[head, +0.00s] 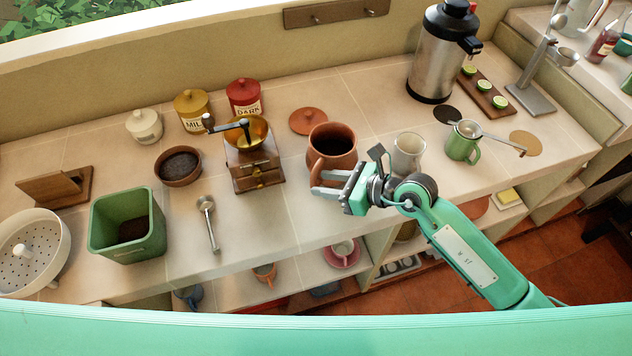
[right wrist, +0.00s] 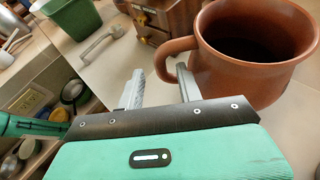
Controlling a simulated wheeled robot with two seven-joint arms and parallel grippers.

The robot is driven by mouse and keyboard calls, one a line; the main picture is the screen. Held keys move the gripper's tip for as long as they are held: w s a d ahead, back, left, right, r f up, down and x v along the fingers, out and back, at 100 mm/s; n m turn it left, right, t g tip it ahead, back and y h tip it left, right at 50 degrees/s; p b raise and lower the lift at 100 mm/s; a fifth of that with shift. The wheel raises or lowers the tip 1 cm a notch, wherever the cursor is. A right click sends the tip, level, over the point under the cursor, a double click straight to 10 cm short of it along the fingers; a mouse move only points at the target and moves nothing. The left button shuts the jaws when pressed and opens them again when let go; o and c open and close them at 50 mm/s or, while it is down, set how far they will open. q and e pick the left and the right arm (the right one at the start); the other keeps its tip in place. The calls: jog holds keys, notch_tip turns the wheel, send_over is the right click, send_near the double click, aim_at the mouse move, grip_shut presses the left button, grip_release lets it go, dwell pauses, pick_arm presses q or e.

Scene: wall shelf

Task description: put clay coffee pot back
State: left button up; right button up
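The clay coffee pot (head: 345,163) is a brown, round, open pot standing upright on the counter, with its handle toward the front left. In the right wrist view the pot (right wrist: 258,72) fills the upper right, and its handle curves down close to the fingertips. My right gripper (head: 325,185) is open in front of the pot, at the handle. In the right wrist view its fingers (right wrist: 158,82) are apart, and the handle's lower end is beside the right finger. I cannot tell whether they touch. A clay lid (head: 308,121) lies behind the pot. My left gripper is not in view.
A coffee grinder (head: 254,163) stands left of the pot, and a grey-white pitcher (head: 408,153) stands close on its right. A green mug (head: 462,142) is further right. A metal scoop (head: 210,222) lies at front left. Cups sit on a shelf below the counter.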

jog(key=b+v, duration=0.2)
jog(key=v, duration=0.6)
jog(key=shift+d, duration=0.15)
